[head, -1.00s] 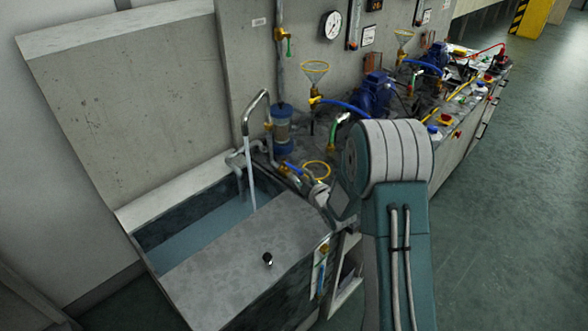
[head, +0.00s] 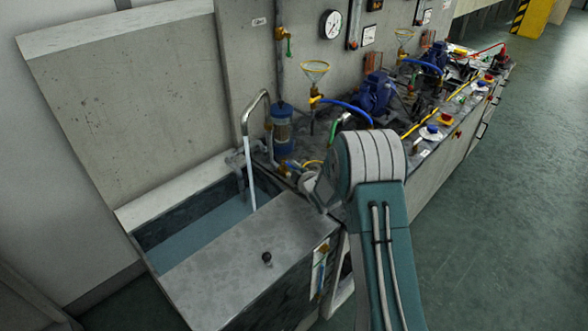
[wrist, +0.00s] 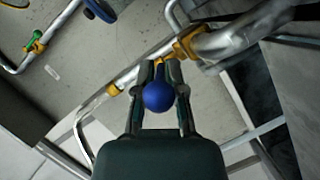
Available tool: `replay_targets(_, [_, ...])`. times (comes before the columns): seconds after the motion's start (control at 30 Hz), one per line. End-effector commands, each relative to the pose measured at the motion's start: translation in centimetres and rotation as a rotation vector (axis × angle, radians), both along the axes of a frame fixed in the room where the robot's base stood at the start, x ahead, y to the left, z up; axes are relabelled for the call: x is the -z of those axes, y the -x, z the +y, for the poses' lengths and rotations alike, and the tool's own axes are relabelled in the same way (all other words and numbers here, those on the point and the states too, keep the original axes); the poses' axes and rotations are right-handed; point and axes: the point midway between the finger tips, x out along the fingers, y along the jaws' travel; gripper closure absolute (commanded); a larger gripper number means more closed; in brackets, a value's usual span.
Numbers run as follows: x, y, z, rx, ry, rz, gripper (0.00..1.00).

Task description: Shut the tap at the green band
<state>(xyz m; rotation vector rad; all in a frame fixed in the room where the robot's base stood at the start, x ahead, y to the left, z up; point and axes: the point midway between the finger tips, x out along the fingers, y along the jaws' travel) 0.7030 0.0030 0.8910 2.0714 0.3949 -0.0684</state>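In the wrist view a round blue knob (wrist: 158,97) sits between the two fingers of my gripper (wrist: 161,68). A thin yellow stem shows behind the knob, between the fingertips. The fingers lie close on either side; whether they press on the knob or stem I cannot tell. A metal pipe with yellow fittings (wrist: 190,45) runs behind. A small green part on a yellow fitting (wrist: 36,42) is at upper left. In the head view a green curved piece (head: 334,127) rises behind my arm, and a green-handled fitting (head: 286,42) is on the wall pipe. My arm hides the gripper's fingers there.
Water runs from a bent spout (head: 246,122) into the sink (head: 185,232) at left. A blue cylinder (head: 282,128), a yellow funnel (head: 314,70) and a blue pump (head: 375,92) stand along the bench. A gauge (head: 331,24) is on the wall. The floor at right is clear.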

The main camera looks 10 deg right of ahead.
Motion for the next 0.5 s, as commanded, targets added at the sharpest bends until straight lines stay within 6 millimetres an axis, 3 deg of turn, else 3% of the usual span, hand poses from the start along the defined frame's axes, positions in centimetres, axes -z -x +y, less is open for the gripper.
replay_targets(0.5, [0.59,0.38,0.24,0.076,0.000,0.015,1.00])
